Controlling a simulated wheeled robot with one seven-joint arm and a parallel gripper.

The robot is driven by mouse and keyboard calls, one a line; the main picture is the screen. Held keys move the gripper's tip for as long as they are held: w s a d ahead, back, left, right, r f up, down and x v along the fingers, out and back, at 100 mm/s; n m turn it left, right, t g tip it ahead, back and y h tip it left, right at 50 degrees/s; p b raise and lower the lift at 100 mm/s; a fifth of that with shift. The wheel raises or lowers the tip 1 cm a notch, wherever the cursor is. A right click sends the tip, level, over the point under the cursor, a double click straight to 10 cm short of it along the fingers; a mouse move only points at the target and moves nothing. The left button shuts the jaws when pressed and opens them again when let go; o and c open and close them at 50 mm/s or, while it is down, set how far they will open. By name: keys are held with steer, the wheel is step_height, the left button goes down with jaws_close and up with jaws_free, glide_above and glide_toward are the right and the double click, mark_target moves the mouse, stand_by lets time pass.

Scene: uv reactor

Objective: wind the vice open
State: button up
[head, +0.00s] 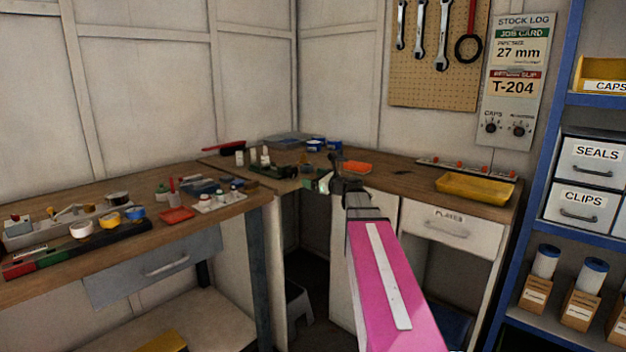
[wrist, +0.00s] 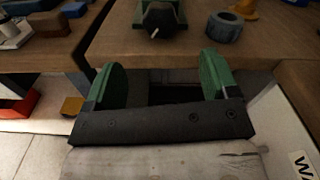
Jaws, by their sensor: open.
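The vice (wrist: 160,16) stands on the wooden bench at the top of the wrist view. It is green with a dark round screw end facing me and a short pale handle sticking out below it. In the head view the dark green vice (head: 275,171) is small at the corner of the benches, so its jaw gap cannot be made out. My gripper (wrist: 163,82) has two green finger pads spread wide with nothing between them. It is in front of the bench edge, apart from the vice. In the head view my gripper (head: 322,183) is just right of the vice, partly hidden by my arm.
A dark ring-shaped part (wrist: 224,27) lies right of the vice. On the benches are an orange tray (head: 357,168), a yellow tray (head: 475,188) and many small items on the left. A blue shelf rack (head: 557,120) stands at right. There is open space below the bench edge.

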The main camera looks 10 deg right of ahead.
mark_target(295, 172)
steer(key=w+a+m, duration=0.1)
steer(key=w+a, duration=0.1)
steer(key=w, duration=0.1)
steer(key=w+a+m, duration=0.1)
steer(key=w+a, duration=0.1)
steer(key=w, duration=0.1)
steer(key=w+a+m, duration=0.1)
steer(key=w+a, duration=0.1)
steer(key=w, duration=0.1)
steer(key=shift+a+m, duration=0.2)
steer(key=shift+m, duration=0.1)
stand_by(0.4)
steer(key=c, duration=0.9)
